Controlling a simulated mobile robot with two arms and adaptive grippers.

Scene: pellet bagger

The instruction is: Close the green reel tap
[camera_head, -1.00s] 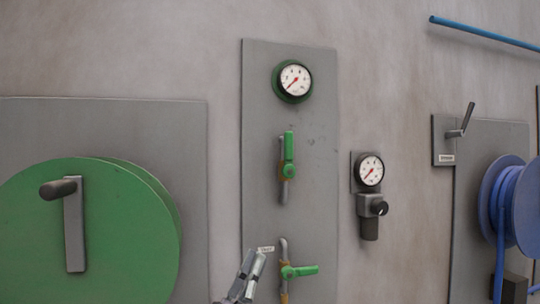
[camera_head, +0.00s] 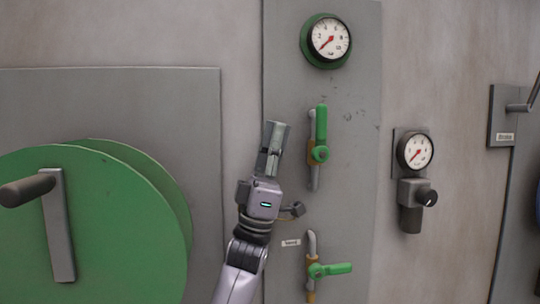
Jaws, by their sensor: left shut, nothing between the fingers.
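Two taps with green levers are on a grey wall panel (camera_head: 350,190). The upper tap (camera_head: 320,135) has its lever standing upright, in line with its pipe. The lower tap (camera_head: 330,269) has its lever pointing right, across its pipe. A small label (camera_head: 291,243), too small to read surely, is left of the lower tap. The green reel (camera_head: 115,225) with a crank handle is at the left. My left gripper (camera_head: 275,128) is shut and empty, pointing up, just left of the upper tap and apart from it in the picture. My right gripper is not in view.
A green-rimmed gauge (camera_head: 326,41) sits above the upper tap. A second gauge (camera_head: 415,151) with a black-knobbed regulator (camera_head: 417,194) is on the wall to the right. A grey lever plate (camera_head: 503,115) is at the far right. The panel right of the taps is clear.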

